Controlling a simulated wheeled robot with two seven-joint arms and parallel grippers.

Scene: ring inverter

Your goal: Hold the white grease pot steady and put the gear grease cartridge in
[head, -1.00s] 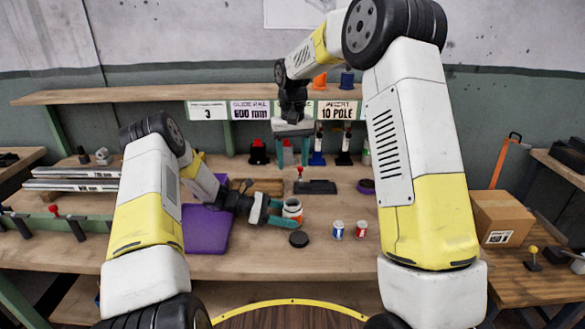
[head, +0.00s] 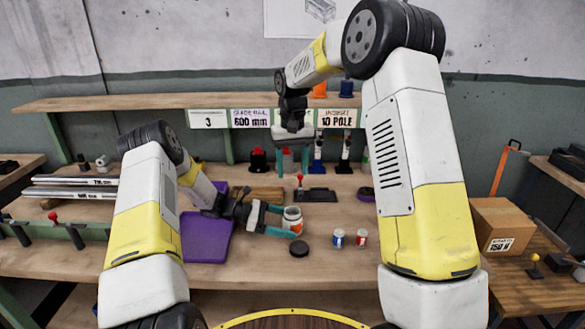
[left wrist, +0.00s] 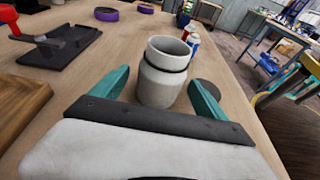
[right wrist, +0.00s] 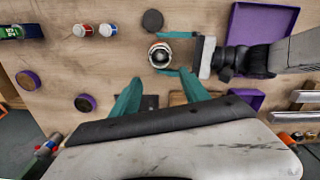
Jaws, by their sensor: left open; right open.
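The white grease pot (head: 292,220) stands upright and open-topped on the bench, with an orange mark low on its side. My left gripper (head: 286,222) is open, with its fingers on either side of the pot; the left wrist view shows the pot (left wrist: 162,78) between them, with gaps beside it. My right gripper (head: 293,163) is open and empty, high above the back of the bench. Two small cartridges, one blue and white (head: 338,238) and one red and white (head: 361,238), stand right of the pot. I cannot read which is gear grease.
A black disc (head: 299,249) lies just in front of the pot. A purple tray (head: 207,240) lies left, beneath my left arm. A black fixture with a red knob (head: 316,195) and a purple ring (head: 366,193) are behind.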

